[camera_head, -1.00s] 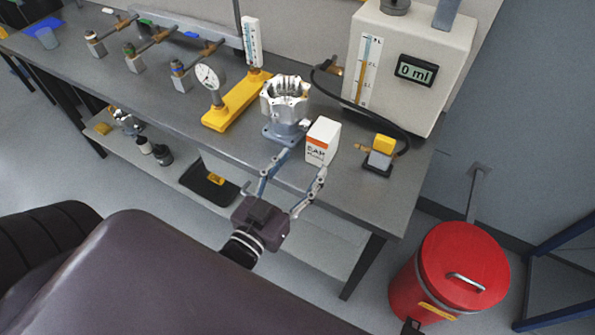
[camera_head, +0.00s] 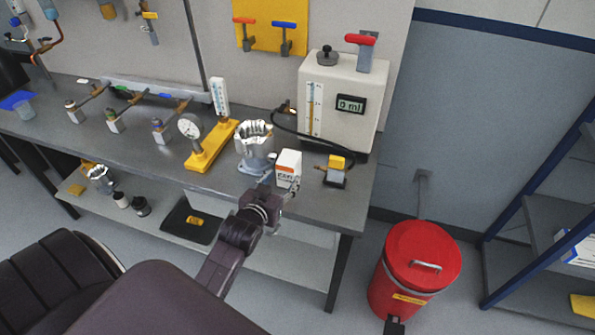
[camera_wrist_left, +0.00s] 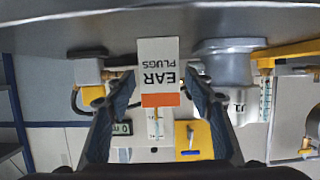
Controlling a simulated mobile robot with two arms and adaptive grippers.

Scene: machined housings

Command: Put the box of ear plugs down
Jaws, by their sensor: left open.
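The box of ear plugs (camera_head: 288,167), white with an orange band, stands upright on the grey workbench (camera_head: 130,150), near its front edge and right of the machined housing (camera_head: 255,148). My left gripper (camera_head: 280,187) is at the front of the box, its fingers apart and partly hidden by the wrist. In the left wrist view, the picture is upside down. The box (camera_wrist_left: 158,72) shows there between the open fingers of the left gripper (camera_wrist_left: 160,84), with gaps on both sides. My right gripper is in neither view.
A gauge on a yellow base (camera_head: 212,147) stands left of the housing. A small yellow-topped device (camera_head: 335,170) is right of the box. A beige tank with a display (camera_head: 340,100) stands behind. A red bin (camera_head: 418,265) is on the floor at right.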

